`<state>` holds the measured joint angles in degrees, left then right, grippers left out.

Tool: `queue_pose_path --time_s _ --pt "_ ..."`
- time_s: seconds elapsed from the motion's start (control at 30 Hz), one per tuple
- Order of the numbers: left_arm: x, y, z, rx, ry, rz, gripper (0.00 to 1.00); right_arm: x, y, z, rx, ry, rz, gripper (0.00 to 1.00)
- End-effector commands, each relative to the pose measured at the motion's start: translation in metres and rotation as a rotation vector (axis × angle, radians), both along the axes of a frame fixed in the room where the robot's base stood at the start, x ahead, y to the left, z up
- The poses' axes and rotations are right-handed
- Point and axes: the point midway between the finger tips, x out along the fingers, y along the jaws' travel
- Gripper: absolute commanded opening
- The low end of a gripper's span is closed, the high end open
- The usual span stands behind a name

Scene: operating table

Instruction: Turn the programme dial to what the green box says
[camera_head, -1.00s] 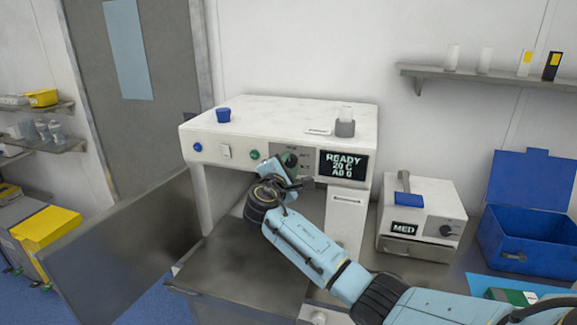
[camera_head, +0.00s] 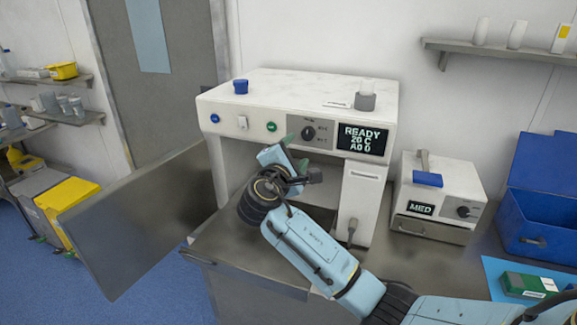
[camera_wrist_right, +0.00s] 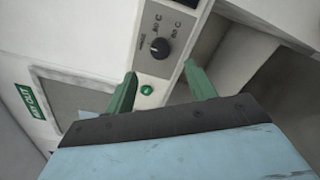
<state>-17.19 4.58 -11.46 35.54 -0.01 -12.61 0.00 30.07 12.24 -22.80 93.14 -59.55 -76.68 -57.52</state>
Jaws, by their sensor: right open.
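The programme dial (camera_head: 309,133) is a black knob on a grey panel on the front of a white machine. It also shows in the right wrist view (camera_wrist_right: 159,47), with small temperature marks around it. My right gripper (camera_head: 297,151) is just below and left of the dial, apart from it. In the wrist view its two green fingers (camera_wrist_right: 161,78) stand open and empty, below the dial. The green box (camera_head: 530,286) lies on a blue mat at the lower right; its writing is too small to read. My left gripper is out of view.
The machine's screen (camera_head: 363,139) reads READY 20 C A0 0. Its metal door (camera_head: 140,218) stands open at left. A smaller white unit (camera_head: 440,192) marked MED, with its own dial, and an open blue case (camera_head: 540,222) stand to the right.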

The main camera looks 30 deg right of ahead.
Motion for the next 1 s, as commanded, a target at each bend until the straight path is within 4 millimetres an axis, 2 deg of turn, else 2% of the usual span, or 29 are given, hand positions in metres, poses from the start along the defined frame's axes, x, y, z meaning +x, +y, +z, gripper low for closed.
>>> queue_pose_path --time_s 0.1,0.3,0.87,0.93,1.0 --pt "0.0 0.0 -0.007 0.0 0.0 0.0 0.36 -0.015 0.018 -0.002 0.002 -0.001 0.003 0.55" --pt "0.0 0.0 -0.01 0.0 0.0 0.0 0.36 -0.029 0.034 -0.001 0.0 0.001 0.001 0.55" --pt "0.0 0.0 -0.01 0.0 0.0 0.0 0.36 -0.031 0.036 0.0 0.0 0.001 -0.001 0.55" --pt "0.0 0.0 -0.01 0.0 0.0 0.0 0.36 -0.033 0.036 -0.005 0.015 0.004 0.002 0.55" --pt "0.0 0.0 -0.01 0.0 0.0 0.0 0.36 -0.039 0.036 -0.02 0.069 0.009 0.012 0.55"
